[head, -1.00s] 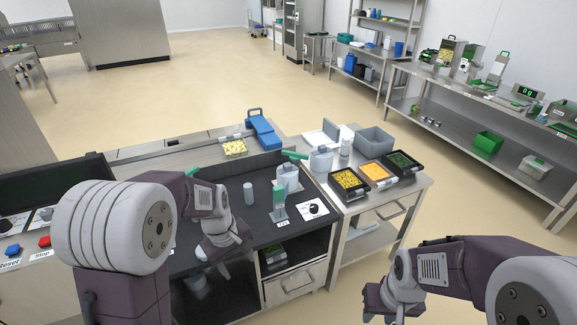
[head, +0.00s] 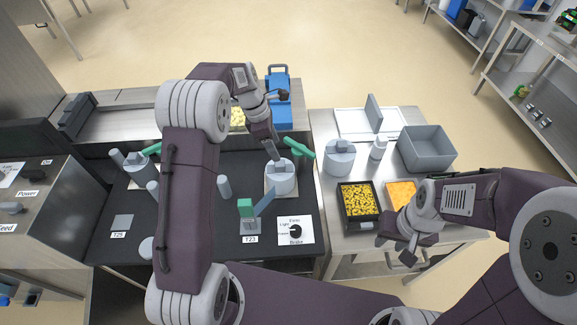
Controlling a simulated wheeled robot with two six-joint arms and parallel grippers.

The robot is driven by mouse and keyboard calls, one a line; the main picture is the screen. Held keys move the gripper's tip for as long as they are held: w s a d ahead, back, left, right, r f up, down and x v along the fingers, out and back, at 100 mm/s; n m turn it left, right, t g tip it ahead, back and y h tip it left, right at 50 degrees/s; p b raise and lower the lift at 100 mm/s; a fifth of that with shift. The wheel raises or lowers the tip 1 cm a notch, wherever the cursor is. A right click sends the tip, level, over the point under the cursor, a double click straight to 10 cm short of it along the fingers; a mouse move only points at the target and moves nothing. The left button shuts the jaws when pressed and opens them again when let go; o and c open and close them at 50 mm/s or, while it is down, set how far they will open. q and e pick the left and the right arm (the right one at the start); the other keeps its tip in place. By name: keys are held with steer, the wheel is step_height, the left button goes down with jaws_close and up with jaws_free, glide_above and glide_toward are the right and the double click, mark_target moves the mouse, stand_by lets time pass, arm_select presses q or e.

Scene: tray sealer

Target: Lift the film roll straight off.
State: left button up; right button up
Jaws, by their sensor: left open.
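A pale grey film roll (head: 282,184) stands upright on the black deck, with a grey post at its centre and a green lever (head: 300,148) beside it. A similar roll (head: 340,160) stands on the steel side table to the right. My right gripper (head: 399,246) hangs over the front of that table, near the food trays. Its jaws are too unclear to judge.
A green-topped block (head: 247,212) and a brake dial card (head: 295,230) lie in front of the roll. A small grey cylinder (head: 224,187) stands left of it. The side table holds a tray of yellow pieces (head: 358,201), a grey bin (head: 427,149) and a white bottle (head: 378,149).

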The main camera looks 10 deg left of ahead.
mark_target(279, 163)
arm_select(q)
steer(key=f, duration=0.4)
steer(key=shift+w+a, duration=0.1)
steer(key=shift+w, duration=0.1)
steer(key=shift+w+f, duration=0.15)
steer(key=shift+f, duration=0.1)
steer(key=x, duration=0.3)
steer(key=shift+f, duration=0.45)
steer(key=shift+w+f, duration=0.15)
steer(key=shift+f, duration=0.2)
jaws_close()
steer(key=shift+r, duration=0.1)
